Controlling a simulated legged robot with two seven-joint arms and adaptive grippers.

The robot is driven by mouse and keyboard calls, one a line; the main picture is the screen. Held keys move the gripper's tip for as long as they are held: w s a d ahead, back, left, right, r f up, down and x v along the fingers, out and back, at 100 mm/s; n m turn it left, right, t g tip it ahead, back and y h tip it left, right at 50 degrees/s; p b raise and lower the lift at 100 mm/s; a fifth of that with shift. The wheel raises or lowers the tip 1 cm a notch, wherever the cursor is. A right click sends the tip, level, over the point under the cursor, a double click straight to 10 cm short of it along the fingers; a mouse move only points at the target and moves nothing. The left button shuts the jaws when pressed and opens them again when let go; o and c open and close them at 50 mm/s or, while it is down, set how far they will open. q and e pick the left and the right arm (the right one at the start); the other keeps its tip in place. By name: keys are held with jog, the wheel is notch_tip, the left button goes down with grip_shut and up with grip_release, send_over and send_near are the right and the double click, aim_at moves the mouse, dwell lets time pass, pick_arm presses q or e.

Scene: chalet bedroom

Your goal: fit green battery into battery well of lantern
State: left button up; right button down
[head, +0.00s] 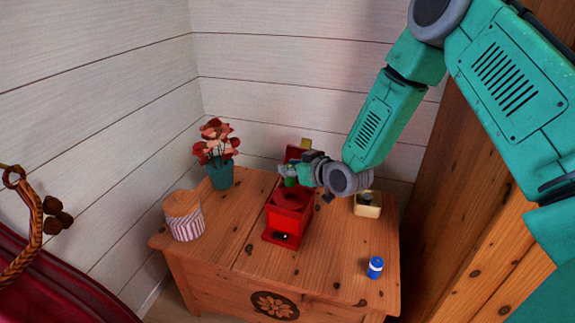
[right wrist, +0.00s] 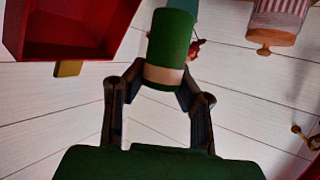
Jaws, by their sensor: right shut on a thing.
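The red lantern (head: 286,222) stands upright on the wooden chest, with a dark round opening in its top. A raised red part with a yellow tab shows behind it. In the right wrist view a red hollow part (right wrist: 75,48) fills the upper left. My right gripper (head: 298,178) is shut on the green battery (head: 290,182), above the back of the lantern. In the right wrist view the green battery (right wrist: 172,38), with a tan band, sits between the fingers (right wrist: 160,78). Whether the battery touches the lantern is unclear. My left gripper is out of view.
A wooden cabinet (head: 450,220) rises on the right. The chest's front is mostly clear.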

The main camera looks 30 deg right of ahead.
aim_at(295, 179)
jog(key=f, duration=0.1)
jog(key=d+f+b, duration=0.1)
jog(key=f, duration=0.1)
jog(key=shift+f+b, duration=0.1)
jog(key=shift+b, duration=0.2)
jog(key=shift+a+f, duration=0.25)
jog(key=shift+a, duration=0.3)
jog(key=shift+d, duration=0.1)
jog(key=shift+d+f, duration=0.1)
jog(key=shift+d, duration=0.2)
jog(key=shift+a, duration=0.45)
jog(key=shift+d, duration=0.25)
